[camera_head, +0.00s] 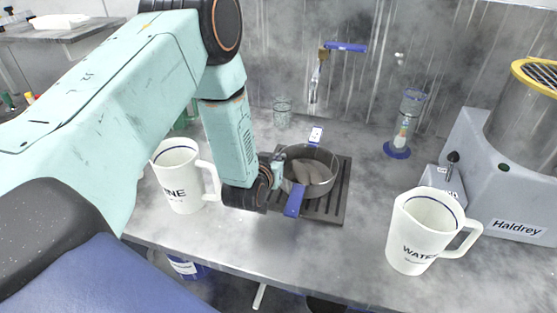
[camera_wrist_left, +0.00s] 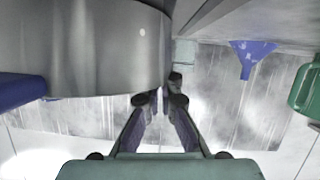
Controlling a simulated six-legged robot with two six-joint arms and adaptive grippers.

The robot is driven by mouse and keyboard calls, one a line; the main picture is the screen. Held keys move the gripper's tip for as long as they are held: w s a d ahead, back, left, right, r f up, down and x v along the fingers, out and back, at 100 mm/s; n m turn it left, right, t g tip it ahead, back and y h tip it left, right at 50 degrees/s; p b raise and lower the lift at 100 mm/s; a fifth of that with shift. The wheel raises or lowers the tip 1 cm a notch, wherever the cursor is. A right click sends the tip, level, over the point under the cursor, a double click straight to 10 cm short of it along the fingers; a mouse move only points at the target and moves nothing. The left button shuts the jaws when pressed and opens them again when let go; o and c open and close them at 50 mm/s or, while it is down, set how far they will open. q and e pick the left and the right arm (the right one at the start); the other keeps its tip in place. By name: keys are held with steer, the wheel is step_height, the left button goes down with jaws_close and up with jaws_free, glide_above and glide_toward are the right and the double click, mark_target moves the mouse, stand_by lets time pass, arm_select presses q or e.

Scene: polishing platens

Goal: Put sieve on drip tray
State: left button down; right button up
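The sieve (camera_head: 318,166) is a round grey metal pan with blue handles front and back. It appears over the dark slatted drip tray (camera_head: 334,206) in the head view; whether it rests on the slats or hangs just above is unclear. My left gripper (camera_head: 277,170) is at the sieve's left rim. In the left wrist view the sieve's wall (camera_wrist_left: 80,50) fills the upper left, and my left gripper's (camera_wrist_left: 160,99) fingers are drawn close together beside its edge. Whether they pinch the wall is hidden. My right gripper is not in view.
A white jug (camera_head: 178,178) stands left of the tray, beside my left arm. A white water jug (camera_head: 420,235) stands at the right front, near a grey machine (camera_head: 500,165). A glass (camera_head: 282,112), a tap (camera_head: 318,72) and a blue-based cylinder (camera_head: 402,135) are behind.

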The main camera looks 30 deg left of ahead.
arm_select(q)
steer(key=shift+w+a+f, duration=0.1)
steer(key=shift+w, duration=0.05)
steer(key=c, duration=2)
jaws_free()
steer(key=shift+f, duration=0.1)
steer(key=o, duration=0.3)
steer(key=shift+o, duration=0.9)
steer(key=shift+d+r, duration=0.2)
steer(key=shift+r, duration=0.05)
steer(key=shift+a+f, duration=0.15)
steer(key=shift+a, duration=0.05)
steer(key=v, duration=1.2)
steer(key=shift+d, duration=0.1)
